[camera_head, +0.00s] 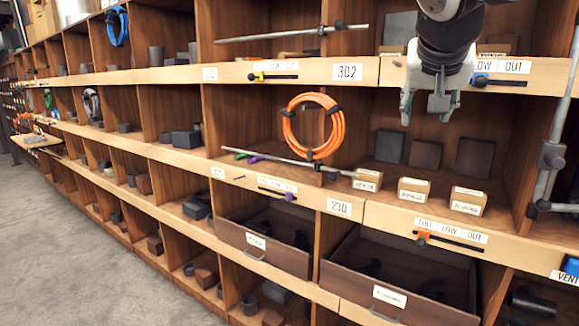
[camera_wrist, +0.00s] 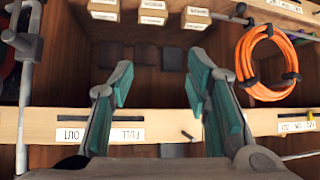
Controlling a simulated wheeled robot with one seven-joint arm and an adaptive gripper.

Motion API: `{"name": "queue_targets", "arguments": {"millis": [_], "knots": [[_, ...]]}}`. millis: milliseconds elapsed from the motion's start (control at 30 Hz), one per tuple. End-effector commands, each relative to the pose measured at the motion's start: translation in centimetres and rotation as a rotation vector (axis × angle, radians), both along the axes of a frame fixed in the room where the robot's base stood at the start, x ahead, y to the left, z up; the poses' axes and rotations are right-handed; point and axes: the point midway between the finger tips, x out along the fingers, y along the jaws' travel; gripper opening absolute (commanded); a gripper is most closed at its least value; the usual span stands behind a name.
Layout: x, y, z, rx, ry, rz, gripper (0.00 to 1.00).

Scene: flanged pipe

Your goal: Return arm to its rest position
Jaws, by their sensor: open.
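My gripper (camera_head: 432,103) hangs down from the upper right in the head view, in front of the shelf bay with the dark square plates. Its fingers point downward and are spread apart with nothing between them. In the wrist view my gripper (camera_wrist: 158,85) shows two teal-padded fingers, wide apart and empty. Behind and between them lie the bay's back wall, the dark plates (camera_wrist: 172,58) and the small labelled boxes. The rest of the arm is mostly outside the head view.
Wooden shelving (camera_head: 350,210) fills the view. An orange cable coil (camera_head: 342,124) hangs left of my gripper. Labelled boxes (camera_head: 413,191) stand on the shelf edge below. A metal rod with clamps (camera_head: 551,150) stands at the right. Grey floor (camera_head: 60,250) is clear at lower left.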

Motion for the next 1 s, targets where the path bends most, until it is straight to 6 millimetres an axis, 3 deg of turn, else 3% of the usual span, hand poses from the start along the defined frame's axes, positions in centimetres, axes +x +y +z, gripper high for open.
{"name": "queue_targets", "arguments": {"millis": [33,300,400,500,600,700,1000], "knots": [[-3.5,-0.6,-1.4,0.017,0.061,0.024,0.44],[-19.5,1.3,-10.7,0.069,0.338,0.22,0.44],[-24.4,2.5,-13.8,0.083,0.41,0.282,0.44],[-27.9,3.5,-16.2,0.092,0.459,0.329,0.44],[-30.1,4.2,-17.8,0.099,0.49,0.358,0.44],[-31.0,4.6,-18.6,0.103,0.504,0.373,0.44],[-31.0,4.7,-18.7,0.103,0.506,0.376,0.44]]}}
